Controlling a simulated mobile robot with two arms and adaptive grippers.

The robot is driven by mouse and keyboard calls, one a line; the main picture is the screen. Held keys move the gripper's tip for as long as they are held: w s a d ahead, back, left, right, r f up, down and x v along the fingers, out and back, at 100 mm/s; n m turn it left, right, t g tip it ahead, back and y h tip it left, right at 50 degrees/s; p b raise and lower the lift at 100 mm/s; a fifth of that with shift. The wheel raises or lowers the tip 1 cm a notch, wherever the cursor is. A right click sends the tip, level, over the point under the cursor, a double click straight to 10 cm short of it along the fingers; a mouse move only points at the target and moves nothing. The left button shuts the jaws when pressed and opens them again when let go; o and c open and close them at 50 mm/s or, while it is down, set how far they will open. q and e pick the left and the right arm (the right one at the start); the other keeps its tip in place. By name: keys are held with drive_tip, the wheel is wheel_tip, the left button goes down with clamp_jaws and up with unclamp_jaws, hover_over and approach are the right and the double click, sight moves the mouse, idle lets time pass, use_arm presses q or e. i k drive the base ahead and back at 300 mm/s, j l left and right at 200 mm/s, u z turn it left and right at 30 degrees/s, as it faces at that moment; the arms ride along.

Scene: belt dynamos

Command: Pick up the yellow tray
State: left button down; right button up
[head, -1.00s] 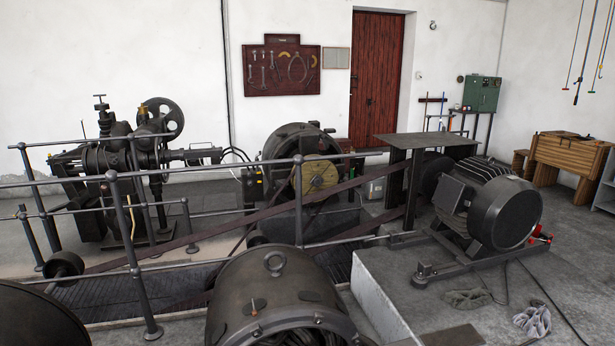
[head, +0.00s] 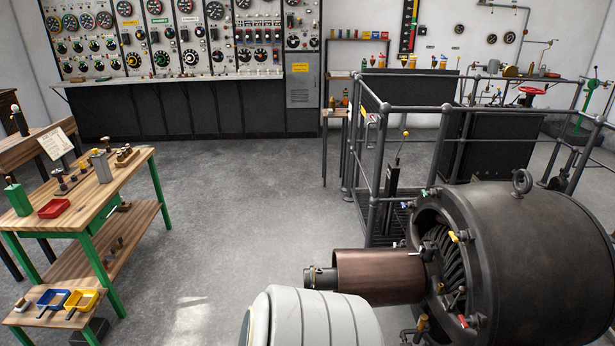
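The yellow tray (head: 82,298) is small and shallow. In the head view it sits at the lower left, on the low wooden shelf (head: 30,318) at the near end of a workbench. A blue tray (head: 53,298) stands close beside it on its left. Something small and dark lies at or in the yellow tray; I cannot tell what. Neither of my grippers shows in the head view.
The green-legged workbench (head: 128,172) holds a red tray (head: 54,208), a green can (head: 18,198) and several tools. Open grey floor (head: 235,190) lies right of it. A dark dynamo (head: 525,260) and a pale rounded machine (head: 315,318) block the lower right. A control panel lines the back wall.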

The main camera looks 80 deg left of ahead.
sight(79, 300)
drive_tip(key=u, duration=4.4)
